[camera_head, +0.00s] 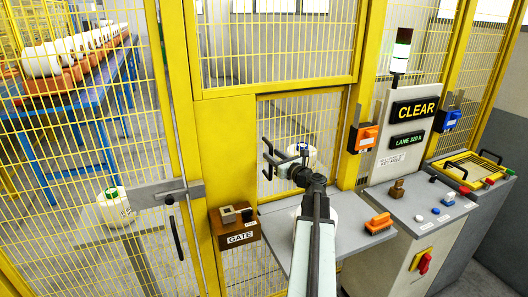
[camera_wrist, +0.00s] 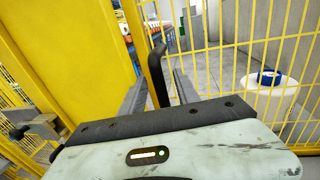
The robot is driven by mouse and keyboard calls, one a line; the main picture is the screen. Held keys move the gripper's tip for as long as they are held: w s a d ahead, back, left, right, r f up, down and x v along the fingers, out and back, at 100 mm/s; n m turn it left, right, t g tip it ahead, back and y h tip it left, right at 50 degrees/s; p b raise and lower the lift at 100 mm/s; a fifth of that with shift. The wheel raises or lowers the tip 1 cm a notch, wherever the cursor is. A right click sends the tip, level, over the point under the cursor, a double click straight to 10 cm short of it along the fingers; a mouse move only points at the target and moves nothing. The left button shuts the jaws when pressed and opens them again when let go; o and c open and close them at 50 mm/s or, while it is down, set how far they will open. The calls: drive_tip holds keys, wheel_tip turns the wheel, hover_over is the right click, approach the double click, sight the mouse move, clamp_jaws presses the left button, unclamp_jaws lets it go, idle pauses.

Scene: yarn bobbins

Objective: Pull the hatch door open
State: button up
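The hatch door (camera_head: 322,112) is a yellow wire-mesh panel in the yellow fence, above a grey shelf; its mesh also shows in the wrist view (camera_wrist: 236,45). It looks closed in its frame, though its edge is partly hidden. A black bar handle (camera_head: 266,160) stands near its left side. My gripper (camera_head: 281,157) is at the handle, reaching in from the right and front. In the wrist view, my gripper (camera_wrist: 159,85) has its two grey fingers apart, with the black handle (camera_wrist: 156,74) showing in the gap between them. I see no clear contact with either finger.
A yellow post and panel stand left of the hatch, with a brown GATE box (camera_head: 234,226). The grey shelf (camera_head: 355,235) below holds an orange block (camera_head: 378,222). A control console (camera_head: 410,215) stands right. White bobbins (camera_head: 115,207) stand behind the mesh.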

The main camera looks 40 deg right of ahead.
drive_tip(key=w, duration=0.4)
drive_tip(key=shift+w+d, duration=0.35)
drive_tip(key=shift+d, duration=0.05)
clamp_jaws()
idle(1.0)
